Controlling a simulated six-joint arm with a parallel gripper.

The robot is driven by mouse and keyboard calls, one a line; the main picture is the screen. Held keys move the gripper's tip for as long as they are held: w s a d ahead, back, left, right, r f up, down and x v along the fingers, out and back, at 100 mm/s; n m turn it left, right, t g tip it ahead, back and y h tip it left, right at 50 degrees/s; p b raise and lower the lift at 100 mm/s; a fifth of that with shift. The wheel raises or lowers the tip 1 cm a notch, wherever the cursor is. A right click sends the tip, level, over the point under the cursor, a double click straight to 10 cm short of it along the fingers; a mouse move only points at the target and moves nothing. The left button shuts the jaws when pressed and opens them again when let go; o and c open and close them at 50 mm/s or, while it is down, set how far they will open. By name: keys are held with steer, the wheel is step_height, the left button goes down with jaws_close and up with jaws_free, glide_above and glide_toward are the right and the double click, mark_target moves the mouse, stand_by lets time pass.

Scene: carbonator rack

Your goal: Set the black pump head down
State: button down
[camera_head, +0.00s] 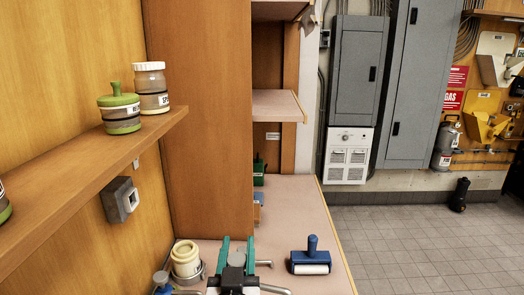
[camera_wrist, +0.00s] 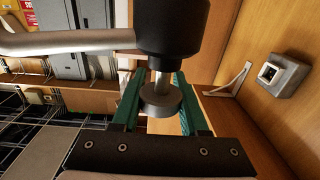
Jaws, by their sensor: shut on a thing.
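My gripper (camera_wrist: 160,82) has two teal fingers and is shut on the black pump head (camera_wrist: 170,25). In the wrist view the pump head is a thick black body with a metal stem and a grey disc between the fingers. A silver tube (camera_wrist: 70,42) runs left from it. In the head view my gripper (camera_head: 237,247) is at the bottom middle, over the near part of the pinkish counter (camera_head: 285,215). Its fingers and wrist hide much of the pump head there. I cannot tell whether the pump head touches the counter.
A cream jar (camera_head: 186,258) in a metal holder stands just left of my gripper. A blue-handled roller (camera_head: 311,257) lies to the right. A wooden shelf (camera_head: 100,160) at left holds a green-lidded jar (camera_head: 119,110) and a white-lidded jar (camera_head: 151,88). The counter behind my gripper has free room.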

steer(key=s+d+r+m+g+h, duration=0.1)
steer(key=d+r+m+h, duration=0.2)
steer(key=d, duration=0.5)
steer(key=s+d+r+m+h, duration=0.1)
steer(key=s+d+r+h, duration=0.15)
steer(key=d+r, duration=0.35)
steer(key=s+d+f+m+g+h, duration=0.1)
steer(key=f+m+h, duration=0.1)
steer(key=f, duration=0.9)
steer(key=s+f+m+g+h, duration=0.2)
steer(key=f+h, duration=0.1)
steer(key=f, duration=0.8)
steer(key=s+d+f+m+g+h, duration=0.1)
steer(key=s+f+m+g+h, duration=0.1)
steer(key=f, duration=1)
steer(key=shift+d+h, duration=0.35)
steer(key=shift+h, duration=0.5)
steer(key=shift+s+f, duration=0.1)
steer(key=shift+f, duration=0.4)
steer(key=shift+c, duration=2.2)
jaws_free()
